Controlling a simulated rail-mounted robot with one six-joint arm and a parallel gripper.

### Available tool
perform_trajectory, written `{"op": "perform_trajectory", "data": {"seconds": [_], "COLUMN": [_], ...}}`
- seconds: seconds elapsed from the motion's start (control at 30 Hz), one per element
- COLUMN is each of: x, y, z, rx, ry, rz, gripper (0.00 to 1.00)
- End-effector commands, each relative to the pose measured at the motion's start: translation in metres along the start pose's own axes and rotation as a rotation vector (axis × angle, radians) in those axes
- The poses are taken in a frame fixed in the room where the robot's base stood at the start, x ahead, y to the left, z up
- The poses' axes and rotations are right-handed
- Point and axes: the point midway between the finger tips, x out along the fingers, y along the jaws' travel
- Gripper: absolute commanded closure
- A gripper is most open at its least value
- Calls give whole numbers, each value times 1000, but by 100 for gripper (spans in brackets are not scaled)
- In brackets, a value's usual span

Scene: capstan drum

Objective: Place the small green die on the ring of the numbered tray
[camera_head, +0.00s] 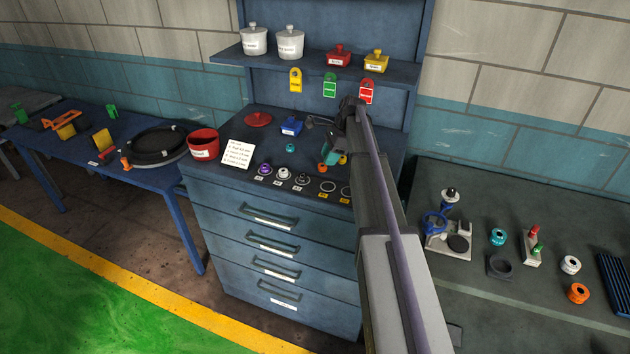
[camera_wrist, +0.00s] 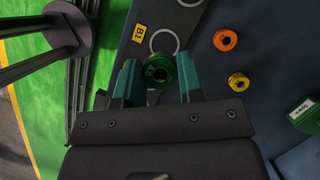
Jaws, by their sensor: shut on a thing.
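My gripper (camera_wrist: 160,82) has teal fingers and is shut on the small green die (camera_wrist: 159,72), a round piece with a dark centre hole. In the wrist view the die overlaps the lower edge of a pale ring outline (camera_wrist: 165,41) beside a yellow B1 tag (camera_wrist: 139,33). I cannot tell its height above the surface. In the head view my gripper (camera_head: 331,153) is over the cabinet top, behind the row of rings, and the held die is not clear there. Empty ring outlines (camera_head: 328,186) lie at the row's right; pieces occupy rings at its left.
An orange die (camera_wrist: 225,40) and a yellow die (camera_wrist: 238,82) lie right of my gripper, with a labelled green box (camera_wrist: 303,112) beyond. A teal die (camera_head: 290,148), a blue box (camera_head: 291,126) and a white card (camera_head: 238,153) are on the cabinet top. A shelf (camera_head: 315,68) overhangs behind.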

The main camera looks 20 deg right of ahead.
Motion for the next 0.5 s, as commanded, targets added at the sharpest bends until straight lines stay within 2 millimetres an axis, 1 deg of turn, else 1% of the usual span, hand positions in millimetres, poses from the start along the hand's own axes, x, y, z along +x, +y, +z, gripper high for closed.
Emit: {"op": "perform_trajectory", "data": {"seconds": [0.07,0.17,0.3,0.4,0.5], "x": [0,11,45,62,61], "y": [3,2,2,2,2], "z": [0,-5,-19,-26,-26], "rx": [0,-1,-1,-1,-1], "ry": [0,0,0,0,0], "rz": [0,0,0,0,0], "gripper": [92,92,92,92,92]}}
